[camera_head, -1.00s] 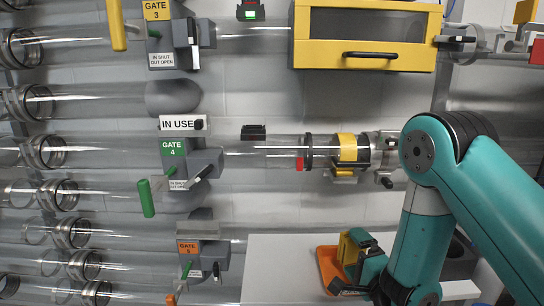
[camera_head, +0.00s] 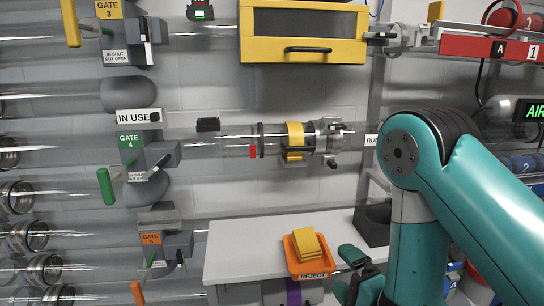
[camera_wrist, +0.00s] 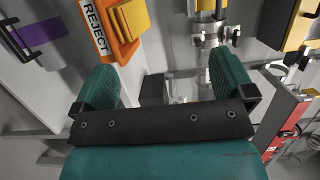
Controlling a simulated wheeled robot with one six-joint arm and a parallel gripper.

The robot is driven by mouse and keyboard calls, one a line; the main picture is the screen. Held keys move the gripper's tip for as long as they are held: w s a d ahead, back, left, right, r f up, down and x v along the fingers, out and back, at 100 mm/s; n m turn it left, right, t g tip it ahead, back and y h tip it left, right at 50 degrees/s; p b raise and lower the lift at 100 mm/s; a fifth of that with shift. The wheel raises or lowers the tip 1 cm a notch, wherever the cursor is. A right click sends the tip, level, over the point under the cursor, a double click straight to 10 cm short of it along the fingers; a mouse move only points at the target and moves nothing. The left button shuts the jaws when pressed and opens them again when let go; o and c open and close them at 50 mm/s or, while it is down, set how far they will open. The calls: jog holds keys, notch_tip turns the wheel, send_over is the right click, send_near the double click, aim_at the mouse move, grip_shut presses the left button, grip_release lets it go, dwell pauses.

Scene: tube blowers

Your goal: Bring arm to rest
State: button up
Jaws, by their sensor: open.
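My teal arm stands at the right of the head view, with its wrist hanging low beside the bench. My gripper (camera_head: 357,276) is at the lower middle right, right of the orange reject tray (camera_head: 292,262) and apart from it. In the wrist view my gripper (camera_wrist: 165,88) shows two teal fingers spread wide with nothing between them. A yellow block (camera_head: 308,244) lies in the tray, which carries a REJECT label. The tray (camera_wrist: 119,50) and the block (camera_wrist: 133,18) also show at the top left of the wrist view.
The white bench (camera_head: 235,250) has bare room left of the tray. Clear tubes with the green-handled gate 4 (camera_head: 131,141) and the orange-handled gate 5 (camera_head: 152,239) line the left. A yellow cabinet (camera_head: 304,50) hangs above. A red shelf (camera_head: 487,47) is at upper right.

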jog(key=shift+d, duration=0.15)
jog(key=s+r+n+g+h, duration=0.2)
jog(key=s+r+n+g, duration=0.6)
jog(key=s+n, duration=0.25)
jog(key=s+r+n+g+h, duration=0.1)
jog(key=s+r+n+g, duration=0.65)
jog(key=s+n, duration=0.3)
notch_tip(320, 180, up, 21)
jog(key=s+p, duration=0.1)
jog(key=p, duration=2)
jog(key=shift+m+g, duration=0.4)
jog(key=shift+g, duration=0.05)
